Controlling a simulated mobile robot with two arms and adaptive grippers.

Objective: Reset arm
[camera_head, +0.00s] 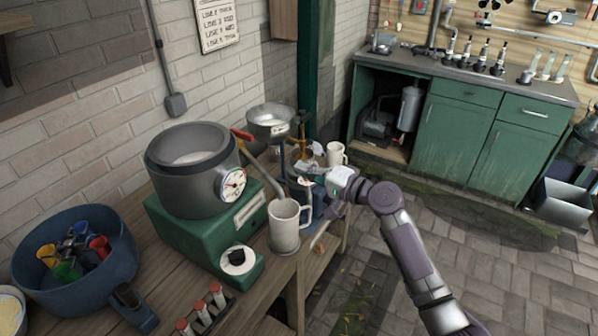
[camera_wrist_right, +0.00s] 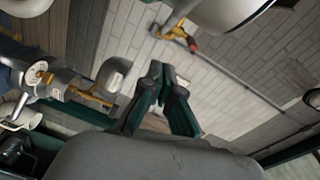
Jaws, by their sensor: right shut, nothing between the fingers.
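My right arm comes in from the lower right of the head view. Its gripper (camera_head: 312,172) is over the front edge of the wooden bench, beside the mugs and the small metal apparatus. In the right wrist view the dark green fingers (camera_wrist_right: 166,80) are close together, with nothing held between them. A white mug (camera_head: 285,226) stands upright nearer the camera than the gripper. A second white mug (camera_head: 336,154) stands beyond it. My left gripper is not in view.
A green machine (camera_head: 180,232) with a grey pot (camera_head: 192,190) and dial stands on the bench. A blue bowl (camera_head: 112,262) of coloured cups is at left. A metal funnel bowl (camera_head: 270,119) is near the gripper. Green cabinets (camera_head: 455,135) stand behind open paved floor (camera_head: 500,258).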

